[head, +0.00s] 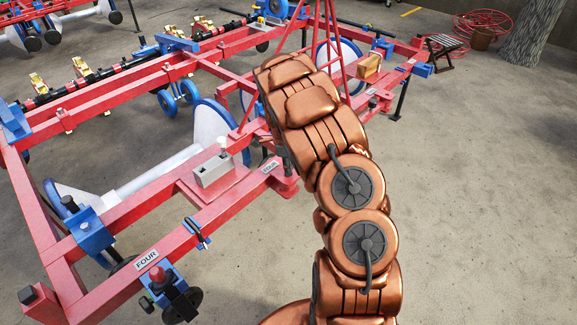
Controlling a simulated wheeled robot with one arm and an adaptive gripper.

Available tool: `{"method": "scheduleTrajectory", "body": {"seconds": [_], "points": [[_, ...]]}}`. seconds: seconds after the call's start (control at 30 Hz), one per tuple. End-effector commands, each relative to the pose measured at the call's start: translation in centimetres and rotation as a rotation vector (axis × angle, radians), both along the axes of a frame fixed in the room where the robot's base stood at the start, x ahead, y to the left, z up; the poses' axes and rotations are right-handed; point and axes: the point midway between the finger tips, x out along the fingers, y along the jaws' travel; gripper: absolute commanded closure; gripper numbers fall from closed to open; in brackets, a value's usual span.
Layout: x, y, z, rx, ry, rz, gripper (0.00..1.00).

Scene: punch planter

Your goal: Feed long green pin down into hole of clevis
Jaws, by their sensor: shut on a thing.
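My copper-coloured arm rises from the bottom right and reaches over the red planter frame (150,252). Its end covers the work spot near the right end of the front beam. My gripper is hidden behind the arm, so I cannot see its fingers or what is between them. I cannot see a long green pin. I cannot make out the clevis or its hole. A pink-red bracket plate (287,184) shows at the beam's right end, just left of my arm.
A grey box (214,168) with a white knob stands on the frame left of my arm. Blue-rimmed white discs (205,130) and a white cylinder (160,172) lie behind the front beam. Bare concrete (480,210) is clear at right. A folding stool (445,52) stands farther back.

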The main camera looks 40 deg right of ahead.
Motion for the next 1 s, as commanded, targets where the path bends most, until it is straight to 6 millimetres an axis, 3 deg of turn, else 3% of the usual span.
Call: {"method": "scheduleTrajectory", "body": {"seconds": [1.0], "points": [[0.0,0.0,-1.5,0.000,0.000,0.000,1.00]]}}
